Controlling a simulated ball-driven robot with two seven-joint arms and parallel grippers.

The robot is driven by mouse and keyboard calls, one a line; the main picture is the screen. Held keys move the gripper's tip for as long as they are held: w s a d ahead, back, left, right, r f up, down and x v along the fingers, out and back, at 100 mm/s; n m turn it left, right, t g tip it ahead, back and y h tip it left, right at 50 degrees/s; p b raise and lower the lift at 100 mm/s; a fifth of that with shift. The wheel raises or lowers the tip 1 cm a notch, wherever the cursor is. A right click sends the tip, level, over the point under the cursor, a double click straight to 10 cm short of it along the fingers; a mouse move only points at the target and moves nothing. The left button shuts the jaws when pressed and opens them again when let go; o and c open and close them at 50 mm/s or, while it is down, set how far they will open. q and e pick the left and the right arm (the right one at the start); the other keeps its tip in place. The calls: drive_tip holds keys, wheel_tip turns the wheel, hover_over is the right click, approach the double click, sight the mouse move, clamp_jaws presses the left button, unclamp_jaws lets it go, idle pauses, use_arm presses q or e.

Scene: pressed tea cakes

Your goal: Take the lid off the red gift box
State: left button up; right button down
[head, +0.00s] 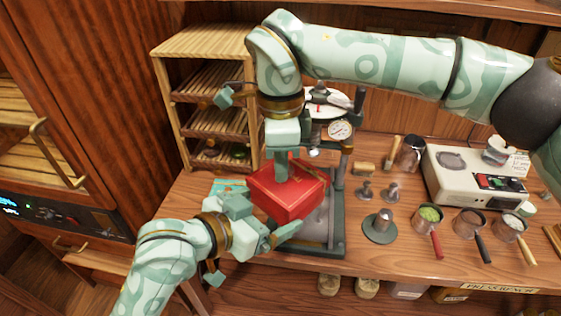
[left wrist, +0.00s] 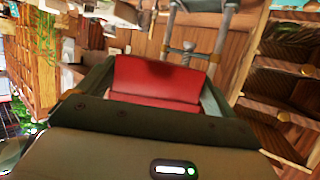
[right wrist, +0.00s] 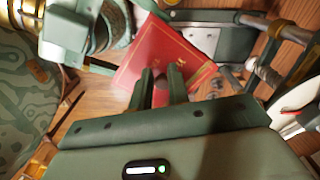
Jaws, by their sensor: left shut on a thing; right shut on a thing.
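The lid's gold-lined top also shows in the right wrist view (right wrist: 150,50). The fingers hide much of the knob.
The press frame (head: 338,215) stands close right of the box. A wooden rack (head: 205,95) stands behind at left.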

drive_tip(key=shift+w+r, duration=0.25)
drive_tip(key=shift+r, duration=0.75)
drive_tip(key=shift+s, duration=0.15)
